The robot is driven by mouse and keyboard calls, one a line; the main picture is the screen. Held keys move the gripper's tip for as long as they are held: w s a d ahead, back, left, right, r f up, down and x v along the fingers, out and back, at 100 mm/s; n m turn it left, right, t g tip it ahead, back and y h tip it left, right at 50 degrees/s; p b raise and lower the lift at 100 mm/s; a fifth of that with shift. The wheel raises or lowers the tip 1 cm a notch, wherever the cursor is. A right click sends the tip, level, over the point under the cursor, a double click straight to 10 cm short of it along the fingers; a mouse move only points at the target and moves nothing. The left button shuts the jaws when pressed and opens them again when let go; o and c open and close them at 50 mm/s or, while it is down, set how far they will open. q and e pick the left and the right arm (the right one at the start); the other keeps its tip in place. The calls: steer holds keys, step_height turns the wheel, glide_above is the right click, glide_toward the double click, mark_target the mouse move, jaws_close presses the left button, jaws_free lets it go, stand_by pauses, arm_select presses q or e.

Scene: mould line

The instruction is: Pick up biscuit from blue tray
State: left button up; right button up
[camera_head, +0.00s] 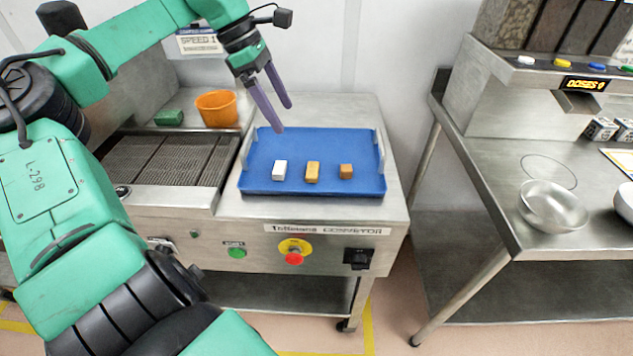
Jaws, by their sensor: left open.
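A blue tray (325,147) with grey end handles lies on the steel conveyor's flat end. Three small blocks stand in a row on it: a white one (280,170) at left, a golden-yellow one (312,172) in the middle and an orange-brown one (346,172) at right. I cannot tell for sure which is the biscuit. My left gripper (285,118) is above the tray's back left part, fingers apart and empty, pointing down. It is apart from all three blocks. My right gripper is not in view.
An orange bowl (217,109) and a green block (168,117) stand behind the conveyor belt (165,160). Conveyor buttons are on the front panel (295,253). A steel table (490,180) at right holds a metal bowl (553,207) and a dispenser (540,95).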

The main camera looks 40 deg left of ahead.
mark_target(311, 169)
arm_select(q)
steer(key=x, duration=0.4)
steer(key=p+x, duration=0.1)
steer(key=x, duration=0.4)
steer(key=p+x, duration=0.1)
steer(key=x, duration=0.3)
steer(key=shift+s+d+f, duration=0.25)
steer(key=shift+f, duration=0.05)
steer(key=shift+w+d+f, duration=0.1)
steer(key=shift+w+f, duration=0.1)
steer(key=shift+f, duration=0.1)
steer(key=c, duration=1.3)
